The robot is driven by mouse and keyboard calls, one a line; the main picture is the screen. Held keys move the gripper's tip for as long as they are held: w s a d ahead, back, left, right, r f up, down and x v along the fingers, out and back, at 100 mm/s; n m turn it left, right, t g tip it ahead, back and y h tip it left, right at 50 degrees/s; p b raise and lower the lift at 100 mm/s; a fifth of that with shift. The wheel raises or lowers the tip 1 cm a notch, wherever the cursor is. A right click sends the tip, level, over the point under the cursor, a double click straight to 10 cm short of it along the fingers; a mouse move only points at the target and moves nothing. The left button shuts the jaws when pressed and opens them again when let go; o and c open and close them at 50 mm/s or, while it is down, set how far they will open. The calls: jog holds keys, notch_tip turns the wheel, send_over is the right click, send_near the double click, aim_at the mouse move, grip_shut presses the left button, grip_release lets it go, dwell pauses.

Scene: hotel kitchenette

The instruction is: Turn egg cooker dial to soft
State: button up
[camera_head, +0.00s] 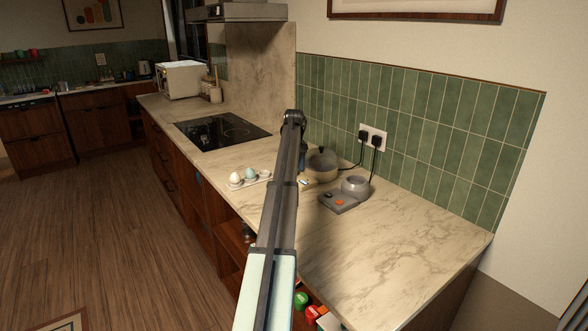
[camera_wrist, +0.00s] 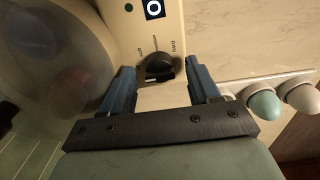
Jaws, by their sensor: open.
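The egg cooker has a cream control panel (camera_wrist: 118,22) and a see-through dome (camera_wrist: 62,60) in the wrist view. Its black round dial (camera_wrist: 160,66) has "soft" printed on its left and "hard" on its right. Where the dial points is hard to tell. My gripper (camera_wrist: 162,74) is open, with one blue finger on each side of the dial. I cannot tell whether either finger touches it.
An egg tray (camera_head: 262,182) with white and teal eggs lies left of my arm. A grey appliance (camera_head: 356,186) with an orange control stands right of the cooker. Cords run to a wall outlet (camera_head: 373,139). The near right counter (camera_head: 390,250) is clear.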

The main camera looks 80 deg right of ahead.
jog(key=shift+f, duration=0.3)
jog(key=c, duration=1)
jog(key=shift+c, duration=0.2)
jog(key=shift+m, duration=0.3)
jog(key=m, duration=0.3)
jog(key=shift+m, duration=2.6)
